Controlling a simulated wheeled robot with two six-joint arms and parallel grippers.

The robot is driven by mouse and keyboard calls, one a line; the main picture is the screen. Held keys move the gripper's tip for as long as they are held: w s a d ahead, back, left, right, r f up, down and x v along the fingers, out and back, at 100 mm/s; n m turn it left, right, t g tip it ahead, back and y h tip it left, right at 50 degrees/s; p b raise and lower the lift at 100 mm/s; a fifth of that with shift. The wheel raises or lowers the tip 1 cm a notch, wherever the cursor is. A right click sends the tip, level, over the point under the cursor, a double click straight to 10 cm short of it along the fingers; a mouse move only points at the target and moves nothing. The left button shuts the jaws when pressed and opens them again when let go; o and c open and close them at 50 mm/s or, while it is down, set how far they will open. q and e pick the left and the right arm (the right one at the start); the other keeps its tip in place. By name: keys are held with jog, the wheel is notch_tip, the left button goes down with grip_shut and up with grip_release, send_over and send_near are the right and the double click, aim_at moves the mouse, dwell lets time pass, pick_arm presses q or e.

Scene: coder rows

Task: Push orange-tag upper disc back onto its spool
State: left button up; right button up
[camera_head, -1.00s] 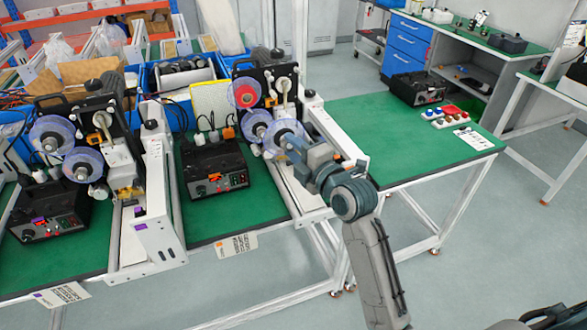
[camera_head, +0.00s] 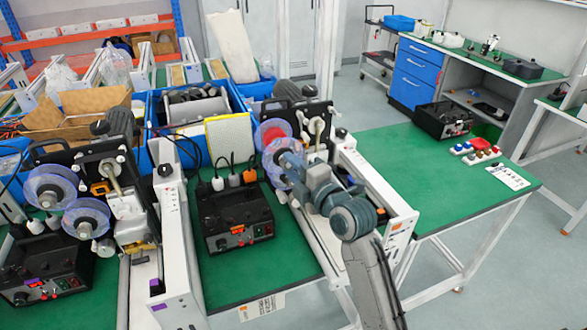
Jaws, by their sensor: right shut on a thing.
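The orange-tagged unit stands right of centre; its orange tag (camera_head: 394,226) is on the white end plate. Its upper spool (camera_head: 270,132) shows red with a pale bluish rim. Just below and right of it my right gripper (camera_head: 284,152) is shut on what looks like a clear bluish disc (camera_head: 273,166). The gripper hides much of this disc and the lower spool, so their overlap and any contact are hard to tell. My left gripper is out of view.
A purple-tagged unit with two clear discs (camera_head: 50,187) stands at left. A black control box (camera_head: 236,215) sits between the units. A blue crate (camera_head: 190,105) is behind. The green table top (camera_head: 400,165) at right is mostly clear, with small coloured parts (camera_head: 477,150) farther right.

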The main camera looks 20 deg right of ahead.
jog(key=shift+w+d+r, duration=0.2)
jog(key=shift+w+r, duration=0.15)
jog(key=shift+w, duration=0.25)
jog(key=shift+x, duration=0.95)
jog(key=shift+w+d+f, duration=0.1)
jog(key=shift+w+f, duration=0.05)
jog(key=shift+w, duration=0.2)
pick_arm(q)
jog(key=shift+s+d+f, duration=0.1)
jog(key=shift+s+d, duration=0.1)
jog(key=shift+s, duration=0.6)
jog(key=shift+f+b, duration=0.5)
jog(key=shift+b, duration=0.1)
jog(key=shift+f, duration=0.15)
pick_arm(e)
jog(key=shift+w, duration=0.55)
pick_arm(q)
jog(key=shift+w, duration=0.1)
